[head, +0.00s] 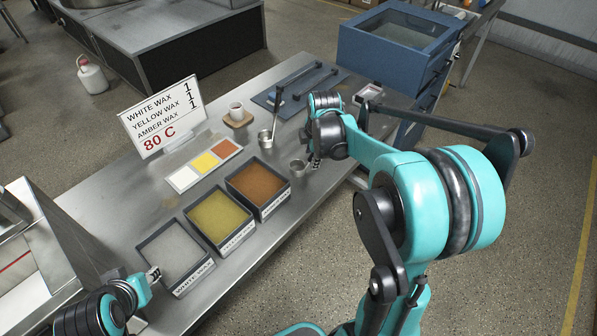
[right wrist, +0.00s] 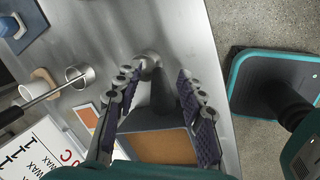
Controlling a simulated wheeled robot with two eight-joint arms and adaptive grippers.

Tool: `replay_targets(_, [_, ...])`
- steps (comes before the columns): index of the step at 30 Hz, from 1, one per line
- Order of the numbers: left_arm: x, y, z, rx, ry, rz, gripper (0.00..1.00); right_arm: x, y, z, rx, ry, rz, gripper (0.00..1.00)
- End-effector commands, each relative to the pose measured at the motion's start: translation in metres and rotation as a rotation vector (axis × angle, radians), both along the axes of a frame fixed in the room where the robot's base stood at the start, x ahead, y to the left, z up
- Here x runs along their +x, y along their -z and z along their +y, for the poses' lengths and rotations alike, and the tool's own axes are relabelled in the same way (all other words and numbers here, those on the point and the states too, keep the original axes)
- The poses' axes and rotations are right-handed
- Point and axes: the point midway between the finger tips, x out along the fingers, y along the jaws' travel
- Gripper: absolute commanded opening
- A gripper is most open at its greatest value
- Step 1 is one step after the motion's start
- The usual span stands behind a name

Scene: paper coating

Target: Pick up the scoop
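A small metal cup (head: 298,167) stands on the steel table beside my right gripper (head: 314,161). It also shows in the right wrist view (right wrist: 150,61), between the fingertips, with a dark upright shape in front of it that may be its handle. A second metal cup with a long dark-ended handle (head: 266,138) stands to its left, and also shows at left in the right wrist view (right wrist: 80,75). I cannot tell which is called the scoop. My right gripper (right wrist: 160,84) has its fingers spread. My left gripper (head: 153,275) is by the white wax tray; its opening is unclear.
Trays of white (head: 172,253), yellow (head: 218,217) and amber wax (head: 257,185) line the table's front edge. Behind them are a colour card (head: 204,165), a sign (head: 162,116) and a white cup (head: 236,111) on a wooden coaster. A blue mat (head: 297,92) lies farther back.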

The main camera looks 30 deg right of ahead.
Motion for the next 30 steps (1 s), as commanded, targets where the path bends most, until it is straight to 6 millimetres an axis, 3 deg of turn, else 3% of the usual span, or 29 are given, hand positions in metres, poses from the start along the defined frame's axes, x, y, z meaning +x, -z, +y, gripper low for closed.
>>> replay_targets(3, [0.000,0.008,0.000,0.000,0.000,0.000,0.32,0.005,0.016,-0.001,0.000,0.000,0.000,0.39])
replay_targets(9, [0.000,0.007,0.000,0.000,0.000,0.000,0.32,0.005,0.016,-0.001,0.000,0.001,0.000,0.39])
replay_targets(10, [0.000,0.007,0.000,0.000,0.000,0.000,0.32,0.005,0.016,-0.001,0.000,0.001,0.000,0.37])
replay_targets(14, [0.000,0.007,0.000,0.000,0.000,0.000,0.32,0.005,0.016,-0.001,0.000,0.001,0.000,0.02])
replay_targets(15, [0.000,0.007,0.000,0.000,0.000,0.000,0.32,0.005,0.016,-0.001,0.000,0.001,0.000,0.00])
replay_targets(25, [0.000,0.006,0.000,0.000,0.000,0.000,0.32,0.005,0.015,-0.001,0.000,0.001,0.000,0.00])
replay_targets(30, [0.000,0.001,0.000,0.000,0.000,0.000,0.32,0.005,0.005,-0.001,0.000,0.001,-0.001,0.00])
